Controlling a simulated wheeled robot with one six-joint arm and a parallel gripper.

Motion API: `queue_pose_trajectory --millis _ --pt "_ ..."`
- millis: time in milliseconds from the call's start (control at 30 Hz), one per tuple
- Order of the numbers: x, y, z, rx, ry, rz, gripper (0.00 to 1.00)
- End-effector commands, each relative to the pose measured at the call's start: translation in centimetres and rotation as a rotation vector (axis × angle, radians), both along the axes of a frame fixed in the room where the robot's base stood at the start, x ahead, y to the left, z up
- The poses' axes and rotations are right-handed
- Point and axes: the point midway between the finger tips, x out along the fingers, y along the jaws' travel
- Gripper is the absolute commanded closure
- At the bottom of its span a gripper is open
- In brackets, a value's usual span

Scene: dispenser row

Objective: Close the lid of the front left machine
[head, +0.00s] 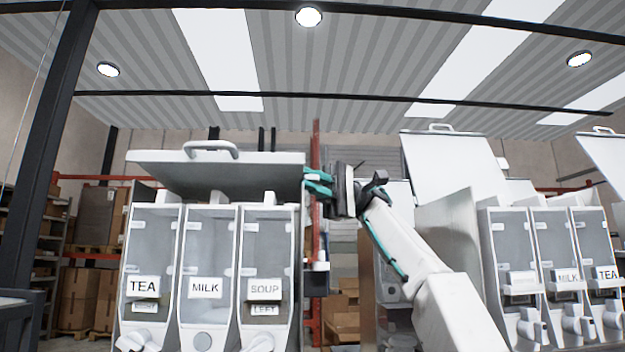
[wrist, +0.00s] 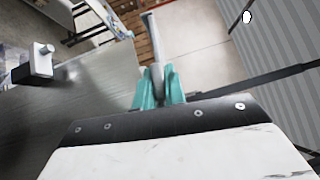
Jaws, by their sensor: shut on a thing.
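The front left machine (head: 194,270) has three clear-fronted canisters labelled TEA, MILK and SOUP. Its grey lid (head: 235,176), with a handle (head: 210,149) on top, is tilted partly open, with a gap above the canisters. My gripper (head: 314,182) is at the lid's right edge, its teal fingers shut on that edge. In the wrist view the teal fingers of my gripper (wrist: 158,92) close around a narrow grey bar, which looks like the lid's edge. The exact contact is partly hidden by the fingers.
A second machine (head: 540,270) stands at the right with its lid (head: 455,168) raised upright. Another raised lid (head: 605,160) shows at the far right edge. Shelves with cardboard boxes (head: 88,270) stand behind at the left. A dark post (head: 45,150) rises at the left.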

Motion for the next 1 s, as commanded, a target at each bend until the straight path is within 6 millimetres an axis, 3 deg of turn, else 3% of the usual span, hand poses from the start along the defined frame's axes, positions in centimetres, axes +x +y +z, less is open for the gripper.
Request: queue_pose_trajectory --millis 200,233,300,767,1000 --pt "0.0 0.0 -0.1 -0.002 0.002 0.001 1.00" --pt "0.0 0.0 -0.1 -0.002 0.002 0.001 0.82" --pt "0.0 0.0 0.0 -0.002 0.002 0.001 0.66" --pt "0.0 0.0 0.0 -0.004 0.004 0.003 0.66" --pt "0.1 0.1 1.1 -0.012 0.067 0.004 0.66"
